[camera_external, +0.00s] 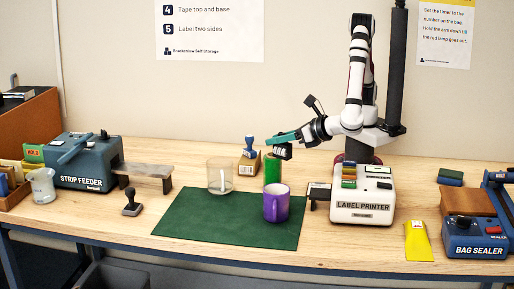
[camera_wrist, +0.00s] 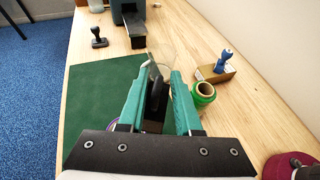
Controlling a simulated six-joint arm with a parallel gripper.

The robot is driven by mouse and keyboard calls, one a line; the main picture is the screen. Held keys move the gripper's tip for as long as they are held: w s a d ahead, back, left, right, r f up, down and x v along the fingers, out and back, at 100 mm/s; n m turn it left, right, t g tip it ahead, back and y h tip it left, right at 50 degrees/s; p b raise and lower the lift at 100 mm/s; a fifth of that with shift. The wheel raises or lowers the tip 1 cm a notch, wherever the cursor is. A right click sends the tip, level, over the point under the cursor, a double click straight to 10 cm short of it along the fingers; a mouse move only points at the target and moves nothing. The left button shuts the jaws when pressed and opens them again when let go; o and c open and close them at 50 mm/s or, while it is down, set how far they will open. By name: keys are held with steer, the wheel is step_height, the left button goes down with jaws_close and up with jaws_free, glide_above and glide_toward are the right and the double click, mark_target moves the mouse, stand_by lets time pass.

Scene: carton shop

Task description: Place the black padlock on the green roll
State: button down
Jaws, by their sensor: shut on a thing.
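My gripper (camera_external: 274,139) has teal fingers and is above the mat's back edge. In the wrist view my gripper (camera_wrist: 160,74) is shut on the black padlock (camera_wrist: 155,98), a dark shape between the two fingers. The padlock (camera_external: 283,152) hangs just below the fingers in the external view, near the top of the green roll. The green roll (camera_external: 272,170) stands upright behind a purple mug, its lower part hidden. In the wrist view the green roll (camera_wrist: 204,93) is just right of the right finger, its hollow top showing. The padlock appears apart from the roll.
The purple mug (camera_external: 277,206) and a clear glass (camera_external: 219,177) stand on the green mat (camera_external: 205,224). A blue-handled stamp on a box (camera_external: 249,158) is behind the roll. The label printer (camera_external: 362,200) is to the right. The mat's front left is clear.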

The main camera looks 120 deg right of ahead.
steer(key=s+d+r+m+g+h, duration=0.1)
steer(key=s+d+r+m+g, duration=0.15)
steer(key=d, duration=0.35)
steer(key=s+d+r+m+g, duration=0.1)
steer(key=s+d, duration=0.3)
steer(key=d, duration=0.2)
glide_above(271, 153)
steer(key=f, duration=0.8)
steer(key=shift+s+d, duration=0.15)
steer(key=shift+d, duration=0.05)
steer(key=shift+f, duration=0.15)
steer(key=c, duration=0.6)
jaws_free()
